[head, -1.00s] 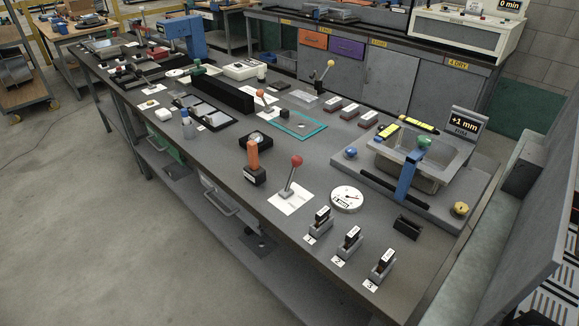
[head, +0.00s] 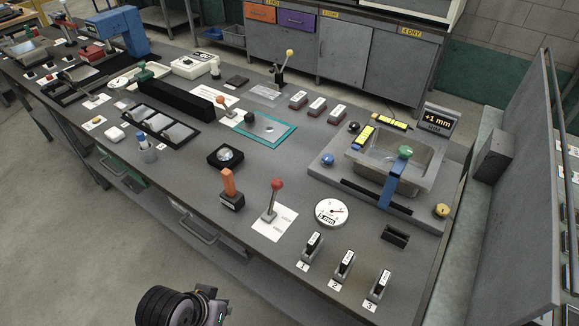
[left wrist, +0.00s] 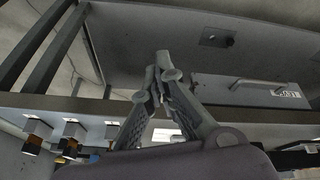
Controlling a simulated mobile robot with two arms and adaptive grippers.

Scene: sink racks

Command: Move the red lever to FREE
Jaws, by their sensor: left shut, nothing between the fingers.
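The red lever (head: 277,184) has a red ball knob on a thin grey shaft, leaning slightly right from upright. Its grey base sits on a white card (head: 284,225) near the bench's front edge; the card's print is too small to read. In the left wrist view my left gripper (left wrist: 160,60) is shut and empty, with the bench edge and the floor-side shelf behind it. In the head view a dark part of my arm (head: 170,306) shows at the bottom edge, in front of the bench and apart from the lever. My right gripper is not in view.
An orange-handled block (head: 229,187) stands just left of the lever. A round dial (head: 331,213) and several small numbered blocks (head: 313,245) stand to its right. Orange-knobbed (head: 222,101) and yellow-knobbed levers (head: 289,55) are farther back.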

